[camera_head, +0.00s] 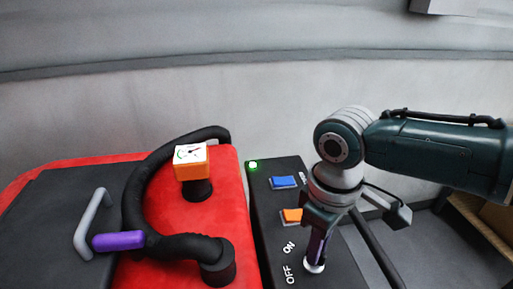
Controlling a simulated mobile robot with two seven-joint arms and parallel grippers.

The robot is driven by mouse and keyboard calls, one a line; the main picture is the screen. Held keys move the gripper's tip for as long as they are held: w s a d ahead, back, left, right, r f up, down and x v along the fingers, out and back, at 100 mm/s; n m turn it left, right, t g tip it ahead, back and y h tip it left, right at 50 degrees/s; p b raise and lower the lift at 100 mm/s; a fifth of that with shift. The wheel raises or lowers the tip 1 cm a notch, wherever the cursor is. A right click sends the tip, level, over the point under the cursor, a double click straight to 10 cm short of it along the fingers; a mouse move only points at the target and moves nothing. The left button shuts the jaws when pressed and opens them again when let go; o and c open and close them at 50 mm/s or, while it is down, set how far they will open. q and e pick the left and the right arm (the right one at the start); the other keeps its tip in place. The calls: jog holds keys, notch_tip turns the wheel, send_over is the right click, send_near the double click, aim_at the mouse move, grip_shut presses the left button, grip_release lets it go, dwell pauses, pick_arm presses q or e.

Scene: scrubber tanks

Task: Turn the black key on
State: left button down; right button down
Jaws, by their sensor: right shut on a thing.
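My right gripper (318,250) points down over the dark control panel (270,220), just right of the white "ON" and "OFF" labels. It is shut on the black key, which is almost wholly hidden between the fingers. A pale round key base (314,267) shows under the fingertips. The "ON" label (289,247) lies up and left of the key base, and the "OFF" label (289,274) lies to its left. The key's exact angle cannot be told. My left gripper is not in view.
The panel also has a lit green lamp (253,165), a blue switch (283,183) and an orange switch (292,216).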

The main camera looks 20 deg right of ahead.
jog(key=shift+a+r+m+p, duration=0.1)
jog(key=shift+m+p, duration=0.2)
jog(key=shift+m, duration=0.6)
jog(key=c, duration=0.9)
grip_release()
jog(key=shift+o, duration=0.2)
notch_tip(320, 180, up, 10)
jog(key=shift+p, duration=0.45)
